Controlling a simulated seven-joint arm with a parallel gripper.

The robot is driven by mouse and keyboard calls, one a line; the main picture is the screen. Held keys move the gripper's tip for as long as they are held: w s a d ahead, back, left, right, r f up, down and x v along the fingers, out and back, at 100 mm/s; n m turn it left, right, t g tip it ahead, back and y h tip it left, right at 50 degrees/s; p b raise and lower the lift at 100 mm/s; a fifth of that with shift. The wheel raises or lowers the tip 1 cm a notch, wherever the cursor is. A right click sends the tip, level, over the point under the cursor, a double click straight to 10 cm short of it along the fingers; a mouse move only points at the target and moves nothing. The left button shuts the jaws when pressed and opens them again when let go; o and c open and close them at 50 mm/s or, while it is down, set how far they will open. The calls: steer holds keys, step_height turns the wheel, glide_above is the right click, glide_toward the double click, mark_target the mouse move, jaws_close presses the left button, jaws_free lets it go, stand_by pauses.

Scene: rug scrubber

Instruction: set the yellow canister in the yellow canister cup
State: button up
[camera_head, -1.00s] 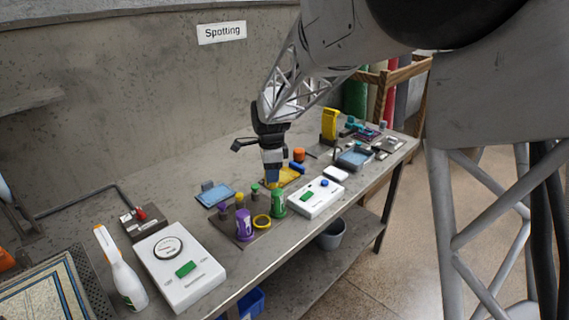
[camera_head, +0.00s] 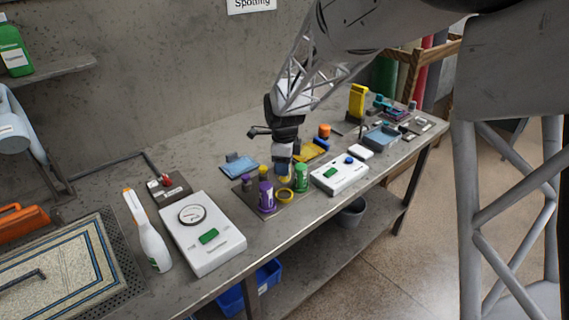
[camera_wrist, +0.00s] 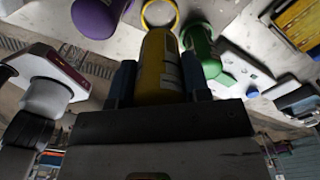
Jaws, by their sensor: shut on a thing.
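My gripper (camera_wrist: 159,82) is shut on the yellow canister (camera_wrist: 160,56), seen from close by in the wrist view. In the head view my gripper (camera_head: 284,168) is above the dark mat (camera_head: 246,197), and the canister is mostly hidden by the fingers. The yellow canister cup, a yellow ring (camera_head: 285,195), lies on the mat between the purple canister (camera_head: 265,196) and the green canister (camera_head: 301,178). In the wrist view the ring (camera_wrist: 146,14) shows just beyond the canister's far end. The canister appears apart from the ring, but its exact height cannot be told.
The purple canister and the green canister stand close on either side of the ring. A white device (camera_head: 340,178) is to the right, a white scale (camera_head: 203,242) to the front left. A blue pad (camera_head: 238,168) and a yellow tray (camera_head: 312,151) lie behind.

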mark_target(284, 181)
steer(key=shift+f, duration=0.15)
steer(key=shift+f, duration=2.6)
steer(key=shift+f, duration=0.65)
steer(key=o, duration=0.9)
steer(key=shift+o, duration=0.2)
steer(key=shift+r, duration=0.1)
steer(key=shift+r, duration=3.85)
